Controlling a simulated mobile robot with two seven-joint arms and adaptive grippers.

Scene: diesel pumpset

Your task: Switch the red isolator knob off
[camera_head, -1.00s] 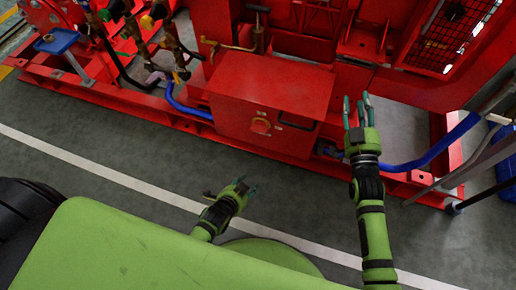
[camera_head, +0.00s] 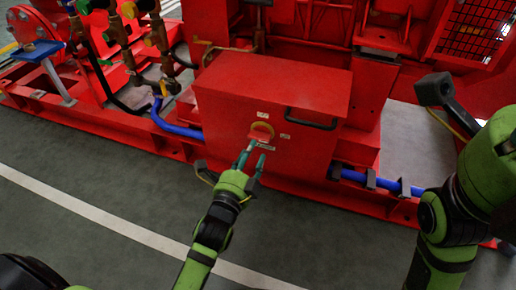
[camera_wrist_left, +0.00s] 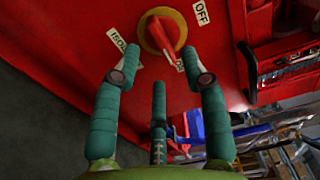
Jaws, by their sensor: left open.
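The red isolator knob (camera_head: 262,131), on a yellow round plate, is on the front of a red box (camera_head: 225,110). In the left wrist view the knob (camera_wrist_left: 160,36) is large near the top; its handle slants down right toward a partly hidden label. An OFF label (camera_wrist_left: 200,12) sits to its upper right and an ISOLATOR label (camera_wrist_left: 121,46) to its left. My left gripper (camera_head: 252,155) is open, its fingers pointing at the knob from just below. In the left wrist view the open gripper's fingers (camera_wrist_left: 163,75) show empty, apart from the knob.
A black handle (camera_head: 311,121) sticks out on the box, right of the knob. A blue hose (camera_head: 172,124) runs along the red base at left, and a blue pipe (camera_head: 385,183) at right. The grey floor (camera_head: 110,195) in front is clear.

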